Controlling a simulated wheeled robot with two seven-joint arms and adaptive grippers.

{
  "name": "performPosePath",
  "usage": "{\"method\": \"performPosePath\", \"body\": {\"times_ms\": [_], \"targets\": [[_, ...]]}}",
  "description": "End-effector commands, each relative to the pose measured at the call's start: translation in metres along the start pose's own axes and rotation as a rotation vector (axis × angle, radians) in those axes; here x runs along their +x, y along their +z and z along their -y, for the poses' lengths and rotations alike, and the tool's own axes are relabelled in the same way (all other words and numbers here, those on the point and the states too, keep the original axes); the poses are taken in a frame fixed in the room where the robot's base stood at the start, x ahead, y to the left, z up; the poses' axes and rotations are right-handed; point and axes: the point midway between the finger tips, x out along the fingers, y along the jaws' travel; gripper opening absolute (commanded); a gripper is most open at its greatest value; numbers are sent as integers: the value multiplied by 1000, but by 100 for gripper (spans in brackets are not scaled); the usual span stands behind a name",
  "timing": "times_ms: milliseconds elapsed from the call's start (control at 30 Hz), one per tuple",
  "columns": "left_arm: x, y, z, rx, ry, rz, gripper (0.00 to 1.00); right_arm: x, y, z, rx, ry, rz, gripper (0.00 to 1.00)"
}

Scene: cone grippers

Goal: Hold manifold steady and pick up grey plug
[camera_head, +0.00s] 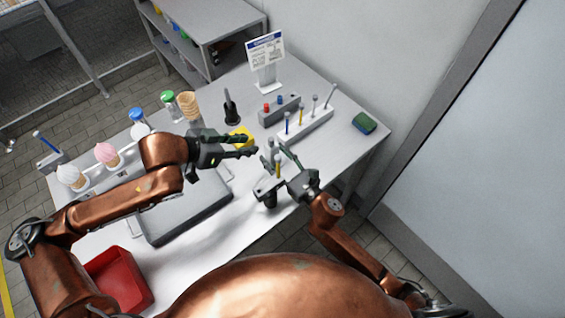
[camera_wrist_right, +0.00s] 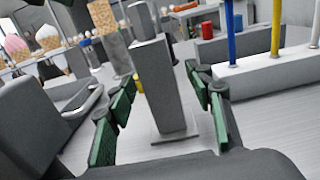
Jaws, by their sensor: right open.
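A grey upright block (camera_wrist_right: 168,90) with a grey cylindrical plug (camera_wrist_right: 140,20) on top stands between the open fingers of my right gripper (camera_wrist_right: 160,78). In the head view the right gripper (camera_head: 274,170) is at the table's near right part, and its fingers partly hide the block. My left gripper (camera_head: 250,146) is open, with fingertips just left of the block and apart from each other. A low grey box (camera_head: 280,109) with red and blue knobs stands farther back. I cannot tell for certain which grey body is the manifold.
A white rack (camera_head: 306,123) with upright blue, yellow and grey rods stands beyond the right gripper. A yellow block (camera_head: 240,134) is behind the left fingers. A grey tray (camera_head: 180,215), a red bin (camera_head: 120,280) and ice-cream cones (camera_head: 107,153) are to the left. A green-blue sponge (camera_head: 364,122) lies at right.

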Motion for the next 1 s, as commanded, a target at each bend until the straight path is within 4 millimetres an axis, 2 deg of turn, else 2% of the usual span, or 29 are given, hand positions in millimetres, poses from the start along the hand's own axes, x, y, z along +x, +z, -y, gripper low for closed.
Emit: {"method": "performPosePath", "body": {"times_ms": [200, 467, 1000], "targets": [[0, 0, 0, 0, 0, 0, 29, 15, 0, 0, 2, 0, 0, 48], [0, 0, 0, 0, 0, 0, 29, 16, 0, 0, 1, 0, -1, 48], [0, 0, 0, 0, 0, 0, 29, 16, 0, 0, 1, -1, -1, 11]]}}
